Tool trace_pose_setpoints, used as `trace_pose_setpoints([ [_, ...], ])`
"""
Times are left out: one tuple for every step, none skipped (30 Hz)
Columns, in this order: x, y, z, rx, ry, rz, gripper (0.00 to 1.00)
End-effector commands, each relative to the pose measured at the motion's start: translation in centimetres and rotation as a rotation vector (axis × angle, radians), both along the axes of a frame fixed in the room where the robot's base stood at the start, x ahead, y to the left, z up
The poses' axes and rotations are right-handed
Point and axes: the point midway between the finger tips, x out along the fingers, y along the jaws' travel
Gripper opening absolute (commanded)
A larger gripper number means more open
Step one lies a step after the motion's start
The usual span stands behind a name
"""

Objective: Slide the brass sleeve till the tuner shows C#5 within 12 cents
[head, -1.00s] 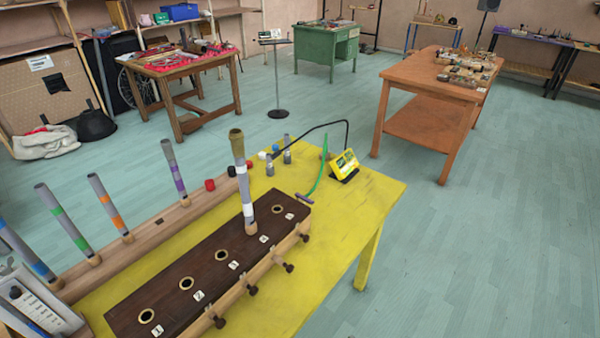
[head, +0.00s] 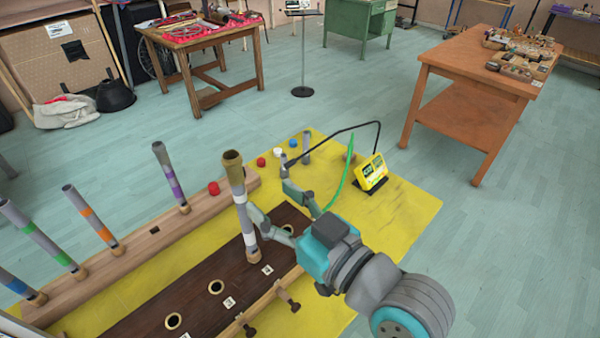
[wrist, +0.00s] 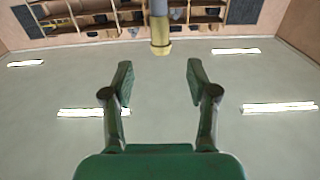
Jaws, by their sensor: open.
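The grey tube (head: 244,208) with a white band stands upright in the dark wooden block. The brass sleeve (head: 232,160) caps its top; in the wrist view the sleeve (wrist: 160,49) shows upside down, ahead of the fingertips and roughly centred between them. My gripper (head: 268,203) is open and empty, just right of the tube in the head view. Its two green fingers (wrist: 158,78) are apart in the wrist view, with nothing between them.
The dark block (head: 140,315) has several empty holes and wooden pegs along its front. Several banded tubes stand in a wooden rack (head: 145,235) at left. The yellow table's right side (head: 410,207) is clear.

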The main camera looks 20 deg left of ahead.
Motion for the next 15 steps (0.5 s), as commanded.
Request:
trace_pose_setpoints([
  [-0.2, 0.4, 0.6, -0.002, -0.011, 0.015, 0.59],
  [-0.3, 0.5, 0.8, -0.005, -0.015, 0.022, 0.59],
  [-0.4, 0.7, 1.0, -0.007, -0.020, 0.029, 0.59],
  [-0.4, 0.8, 1.1, -0.008, -0.022, 0.032, 0.59],
  [-0.4, 0.9, 1.1, -0.008, -0.023, 0.035, 0.59],
  [-0.4, 1.1, 1.2, -0.009, -0.022, 0.036, 0.59],
  [-0.3, 1.3, 1.1, -0.009, -0.022, 0.037, 0.59],
  [-0.2, 1.6, 1.1, -0.009, -0.022, 0.037, 0.59],
  [-0.1, 1.9, 1.2, -0.009, -0.022, 0.037, 0.59],
  [0.1, 2.3, 1.2, -0.008, -0.022, 0.037, 0.59],
  [0.2, 2.7, 1.2, -0.008, -0.022, 0.037, 0.59],
  [0.4, 3.3, 1.2, -0.008, -0.023, 0.037, 0.59],
  [0.6, 3.7, 1.2, -0.008, -0.022, 0.037, 0.59],
  [0.8, 4.2, 1.1, -0.008, -0.020, 0.038, 0.59],
  [1.1, 4.8, 1.2, -0.009, -0.021, 0.037, 0.59],
])
